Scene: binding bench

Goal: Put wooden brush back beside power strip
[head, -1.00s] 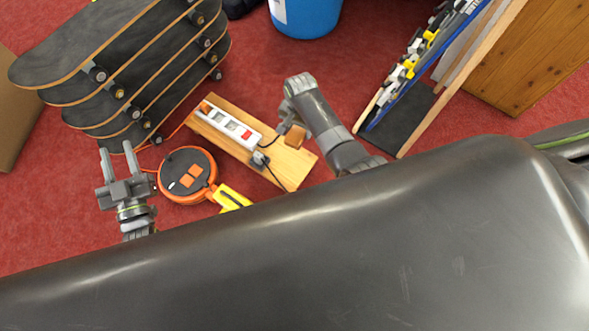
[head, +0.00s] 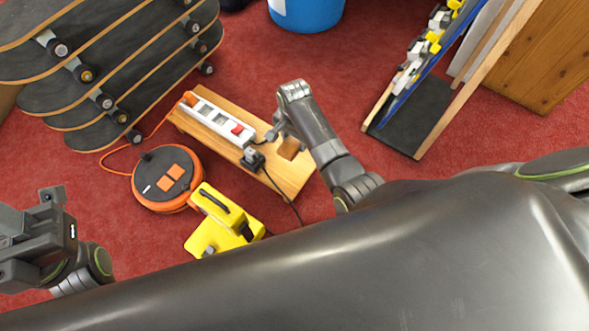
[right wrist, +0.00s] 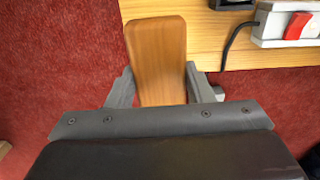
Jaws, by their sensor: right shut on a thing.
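The wooden brush (head: 289,148) is between the fingers of my right gripper (head: 279,137), which is shut on it. In the right wrist view the brush (right wrist: 157,60) shows as a plain brown block, its far end overlapping the wooden board (right wrist: 220,45). I cannot tell whether it touches the board. The white power strip (head: 217,121) with a red switch lies on the board (head: 285,180), left of the brush in the head view. It also shows in the right wrist view (right wrist: 285,28). My left gripper (head: 30,215) is at the left edge, partly cut off; its opening is unclear.
An orange cable reel (head: 166,180) and a yellow tool (head: 222,222) lie left of and below the board. Stacked skateboards (head: 110,70) stand at upper left, a blue bucket (head: 308,12) at the top, and a rack (head: 420,120) at right. Red carpet lies between them.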

